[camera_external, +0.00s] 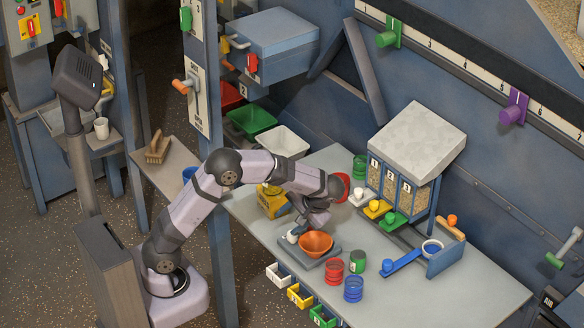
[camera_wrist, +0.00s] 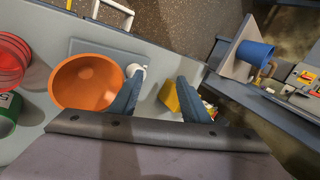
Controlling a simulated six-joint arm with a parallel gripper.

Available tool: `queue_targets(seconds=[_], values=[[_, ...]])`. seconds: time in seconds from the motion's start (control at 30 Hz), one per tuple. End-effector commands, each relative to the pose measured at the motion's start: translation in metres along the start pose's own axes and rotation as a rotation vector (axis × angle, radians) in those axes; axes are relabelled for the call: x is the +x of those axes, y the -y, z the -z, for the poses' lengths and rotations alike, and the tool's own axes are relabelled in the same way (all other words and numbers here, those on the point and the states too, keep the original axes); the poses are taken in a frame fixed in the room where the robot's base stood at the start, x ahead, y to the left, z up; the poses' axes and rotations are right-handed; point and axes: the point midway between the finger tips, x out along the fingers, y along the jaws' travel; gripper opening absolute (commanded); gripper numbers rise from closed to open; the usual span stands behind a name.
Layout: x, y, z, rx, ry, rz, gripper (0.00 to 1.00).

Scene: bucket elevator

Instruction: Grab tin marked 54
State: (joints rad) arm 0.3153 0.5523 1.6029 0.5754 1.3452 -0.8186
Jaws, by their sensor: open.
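A small green tin (camera_external: 357,260) with a pale label stands on the workbench, right of the orange bowl. The mark on its label is too small to read. A green tin with a white label also shows, cut off, at the left edge of the wrist view (camera_wrist: 8,114). My gripper (camera_external: 298,222) is over the bench, just behind the bowl, pointing down. Its two blue fingers are apart with nothing between them in the wrist view (camera_wrist: 158,90). The tin lies outside the fingers, well to their left there.
An orange bowl (camera_external: 316,243) sits on a grey plate beside a small white object. Red (camera_external: 334,272), blue (camera_external: 353,289) and green (camera_external: 360,168) ribbed cups stand around. A yellow box (camera_external: 272,203) is behind my gripper. A dispenser (camera_external: 410,160) stands right. The bench's front right is clear.

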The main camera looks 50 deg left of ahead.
Motion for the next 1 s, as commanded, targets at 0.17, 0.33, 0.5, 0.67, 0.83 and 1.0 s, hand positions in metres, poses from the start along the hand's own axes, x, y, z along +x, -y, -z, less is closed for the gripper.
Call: queue_targets(seconds=[0.17, 0.33, 0.5, 0.67, 0.83, 1.0], values=[[-0.025, -0.028, 0.033, -0.12, -0.1, 0.093, 0.42], [-0.047, -0.065, 0.054, -0.25, -0.21, 0.141, 0.42], [-0.07, -0.115, 0.064, -0.411, -0.347, 0.156, 0.42], [-0.095, -0.166, 0.057, -0.601, -0.493, 0.135, 0.42], [-0.114, -0.205, 0.038, -0.788, -0.614, 0.086, 0.42], [-0.124, -0.229, 0.017, -0.932, -0.695, 0.034, 0.42]])
